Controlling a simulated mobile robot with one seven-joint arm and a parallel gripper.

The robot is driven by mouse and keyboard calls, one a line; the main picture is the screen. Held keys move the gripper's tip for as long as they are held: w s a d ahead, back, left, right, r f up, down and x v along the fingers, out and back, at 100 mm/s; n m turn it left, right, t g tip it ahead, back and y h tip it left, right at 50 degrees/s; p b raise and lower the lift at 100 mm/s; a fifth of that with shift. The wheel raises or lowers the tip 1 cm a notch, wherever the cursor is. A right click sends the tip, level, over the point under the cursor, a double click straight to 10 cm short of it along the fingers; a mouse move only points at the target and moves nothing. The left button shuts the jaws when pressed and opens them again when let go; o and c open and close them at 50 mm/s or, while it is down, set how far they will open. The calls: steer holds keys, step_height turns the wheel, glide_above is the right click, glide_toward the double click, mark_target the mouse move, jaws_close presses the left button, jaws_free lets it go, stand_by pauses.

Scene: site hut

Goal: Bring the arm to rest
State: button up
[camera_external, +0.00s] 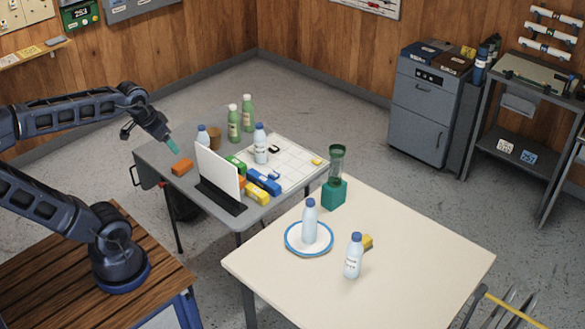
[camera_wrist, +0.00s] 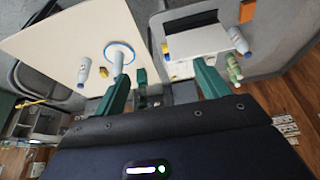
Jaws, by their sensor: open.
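My dark arm reaches in from the left in the external view. My gripper (camera_external: 170,145) hangs in the air over the left end of the grey table (camera_external: 152,158), above an orange block (camera_external: 182,167). In the wrist view my gripper (camera_wrist: 162,85) shows two green fingers spread apart with nothing held between them. Whether the arm is moving cannot be told from these frames.
The grey table holds a white upright panel (camera_external: 217,168), green bottles (camera_external: 247,112), white bottles (camera_external: 260,143) and coloured blocks. The cream table (camera_external: 420,240) holds a blue-rimmed plate (camera_external: 290,248) with a bottle (camera_external: 309,222), another bottle (camera_external: 353,256) and a teal-based item (camera_external: 334,193).

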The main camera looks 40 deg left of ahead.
steer(key=s, duration=0.1)
steer(key=s+f, duration=0.1)
steer(key=s, duration=0.1)
steer(key=shift+a+f, duration=0.25)
steer(key=shift+a, duration=0.05)
